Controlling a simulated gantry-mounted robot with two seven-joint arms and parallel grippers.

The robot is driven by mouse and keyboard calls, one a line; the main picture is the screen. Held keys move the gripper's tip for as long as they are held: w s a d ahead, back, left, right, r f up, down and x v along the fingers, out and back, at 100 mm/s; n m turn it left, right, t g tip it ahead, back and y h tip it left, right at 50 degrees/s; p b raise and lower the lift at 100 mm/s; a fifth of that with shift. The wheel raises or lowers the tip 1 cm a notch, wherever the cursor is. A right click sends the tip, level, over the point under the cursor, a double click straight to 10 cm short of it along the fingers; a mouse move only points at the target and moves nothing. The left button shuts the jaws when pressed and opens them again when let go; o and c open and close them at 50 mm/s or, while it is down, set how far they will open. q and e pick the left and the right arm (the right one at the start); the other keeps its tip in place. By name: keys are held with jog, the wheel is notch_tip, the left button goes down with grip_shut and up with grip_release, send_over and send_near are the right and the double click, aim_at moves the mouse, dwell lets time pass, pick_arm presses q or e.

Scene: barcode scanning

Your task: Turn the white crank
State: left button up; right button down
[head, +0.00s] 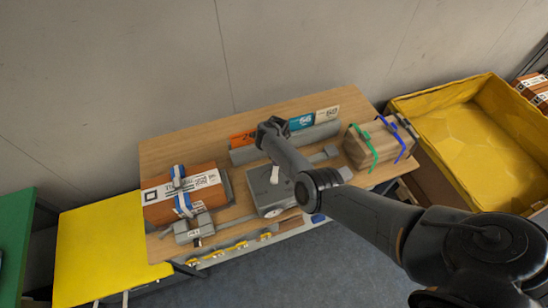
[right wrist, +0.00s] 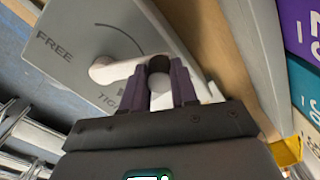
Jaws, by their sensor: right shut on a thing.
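The white crank (right wrist: 104,71) is mounted on a grey box with a printed face (right wrist: 85,28) in the right wrist view. "FREE" and part of a second word show on that face beside a curved line. My right gripper (right wrist: 160,78) is shut on the crank's white handle (right wrist: 160,88), with one dark finger on each side. In the head view the grey box (head: 262,187) lies on the wooden table under my right arm, with a white part (head: 274,175) on top. My right gripper's fingers are hidden there by the arm. My left gripper is not in view.
A brown parcel with blue straps (head: 158,205) lies at the table's left. A yellow bin (head: 400,104) stands to the right.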

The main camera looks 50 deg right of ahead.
jog(key=shift+s+d, duration=0.1)
dwell(0.4)
jog(key=c, duration=0.9)
grip_release()
jog(key=shift+o, duration=0.2)
jog(key=shift+r, duration=0.15)
notch_tip(320, 180, up, 9)
jog(key=p, duration=0.3)
jog(key=shift+r, duration=0.8)
